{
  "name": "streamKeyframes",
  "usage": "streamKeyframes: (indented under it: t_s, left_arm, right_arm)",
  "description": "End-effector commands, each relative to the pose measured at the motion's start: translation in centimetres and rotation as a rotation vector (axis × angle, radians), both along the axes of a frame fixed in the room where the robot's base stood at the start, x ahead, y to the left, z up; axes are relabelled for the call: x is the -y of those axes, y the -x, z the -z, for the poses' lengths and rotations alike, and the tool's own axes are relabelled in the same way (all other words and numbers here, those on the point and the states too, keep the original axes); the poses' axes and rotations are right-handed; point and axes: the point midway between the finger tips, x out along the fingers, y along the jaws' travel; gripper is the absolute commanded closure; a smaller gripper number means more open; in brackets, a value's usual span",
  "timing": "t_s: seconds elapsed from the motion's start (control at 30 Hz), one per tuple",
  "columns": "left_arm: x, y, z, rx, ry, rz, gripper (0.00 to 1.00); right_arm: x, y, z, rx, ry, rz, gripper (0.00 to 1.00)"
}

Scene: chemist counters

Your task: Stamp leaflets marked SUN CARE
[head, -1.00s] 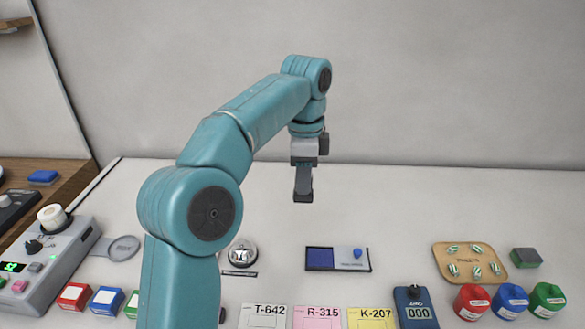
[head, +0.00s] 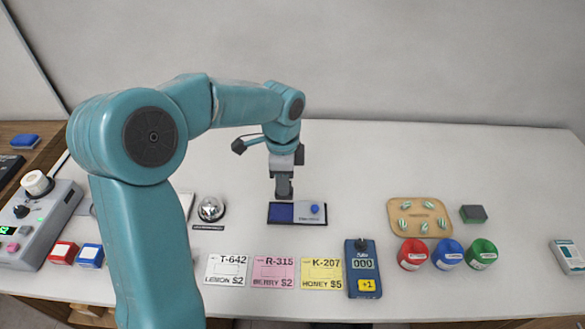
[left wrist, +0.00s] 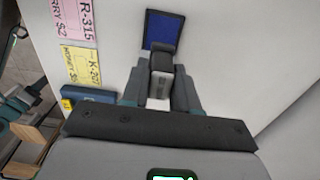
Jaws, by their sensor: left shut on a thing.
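My left gripper (head: 284,193) points down just behind and above the ink pad (head: 281,212), a blue pad in a dark tray. It is shut on a dark block-like thing, probably a stamp (left wrist: 162,62); the fingers hide much of it. In the left wrist view the held thing overlaps the near edge of the blue pad (left wrist: 163,30); I cannot tell whether they touch. No leaflet reading SUN CARE can be made out. My right gripper is out of view.
Cards T-642 (head: 226,270), R-315 (head: 275,271) and K-207 (head: 322,272) lie in front, beside a blue counter (head: 362,268). A bell (head: 211,209) is left of the pad. A wooden tray (head: 420,204) and coloured pots (head: 411,254) stand right. The counter's back is clear.

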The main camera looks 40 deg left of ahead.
Motion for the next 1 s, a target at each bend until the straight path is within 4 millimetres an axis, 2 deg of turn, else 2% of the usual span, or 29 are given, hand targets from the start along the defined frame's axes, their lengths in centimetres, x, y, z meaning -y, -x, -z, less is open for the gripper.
streamKeyframes:
  t_s: [0.27,0.6,1.0]
  left_arm:
    - [-0.3,0.2,1.7,-0.002,0.001,-0.003,0.90]
    - [-0.2,0.0,5.5,-0.003,0.001,-0.002,0.90]
    - [-0.1,-0.1,5.9,-0.001,0.000,-0.002,0.90]
  right_arm:
    - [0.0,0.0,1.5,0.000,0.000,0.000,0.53]
    - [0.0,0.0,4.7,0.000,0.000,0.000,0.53]
    - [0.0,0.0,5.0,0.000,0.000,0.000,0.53]
